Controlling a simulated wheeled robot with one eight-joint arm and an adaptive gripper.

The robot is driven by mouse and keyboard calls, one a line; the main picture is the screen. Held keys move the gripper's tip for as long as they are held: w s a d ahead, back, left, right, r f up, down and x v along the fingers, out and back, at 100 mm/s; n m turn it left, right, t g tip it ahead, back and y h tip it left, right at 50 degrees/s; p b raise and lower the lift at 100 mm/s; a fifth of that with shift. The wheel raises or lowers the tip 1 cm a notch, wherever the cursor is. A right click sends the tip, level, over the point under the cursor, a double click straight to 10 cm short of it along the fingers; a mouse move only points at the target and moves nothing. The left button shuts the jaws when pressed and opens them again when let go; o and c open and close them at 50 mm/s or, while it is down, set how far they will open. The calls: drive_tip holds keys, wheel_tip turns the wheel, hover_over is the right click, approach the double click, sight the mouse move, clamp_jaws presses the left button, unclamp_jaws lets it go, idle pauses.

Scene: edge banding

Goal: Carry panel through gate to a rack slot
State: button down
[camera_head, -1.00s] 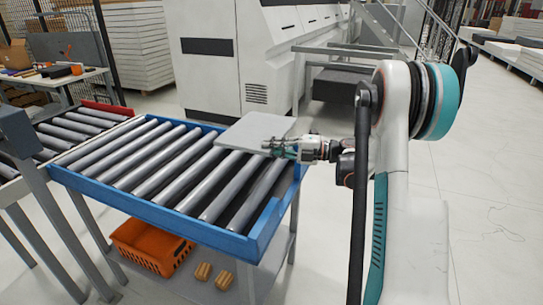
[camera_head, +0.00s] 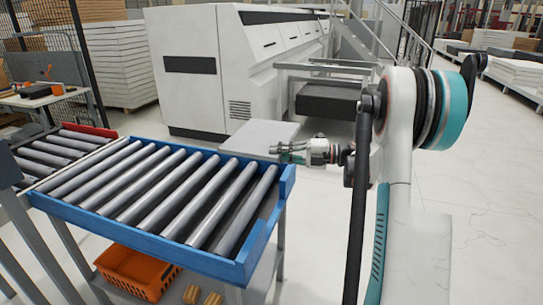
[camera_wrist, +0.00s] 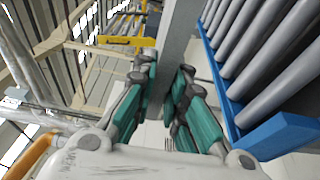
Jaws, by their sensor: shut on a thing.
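The panel (camera_head: 261,137) is a flat light-grey board held roughly level at the far right end of the roller conveyor. My gripper (camera_head: 286,149) is shut on the panel's right edge. In the wrist view the panel (camera_wrist: 180,35) shows nearly edge-on as a grey strip between the teal fingers of my gripper (camera_wrist: 168,72). The fingertips partly hide the held edge. I cannot make out a gate or a rack slot for certain in these views.
The blue-framed roller conveyor (camera_head: 150,236) stands at the left, with an orange crate (camera_head: 135,272) below it. A large white machine (camera_head: 200,95) stands behind, with stairs at its right. Panel stacks (camera_head: 508,72) lie at the far right. The floor (camera_head: 480,180) at right is clear.

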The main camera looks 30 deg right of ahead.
drive_tip(key=s+d+r+p, duration=0.1)
drive_tip(key=s+d+r, duration=0.2)
drive_tip(key=r, duration=0.1)
drive_tip(key=shift+d+p, duration=0.35)
drive_tip(key=shift+p, duration=0.05)
drive_tip(key=shift+w, duration=0.1)
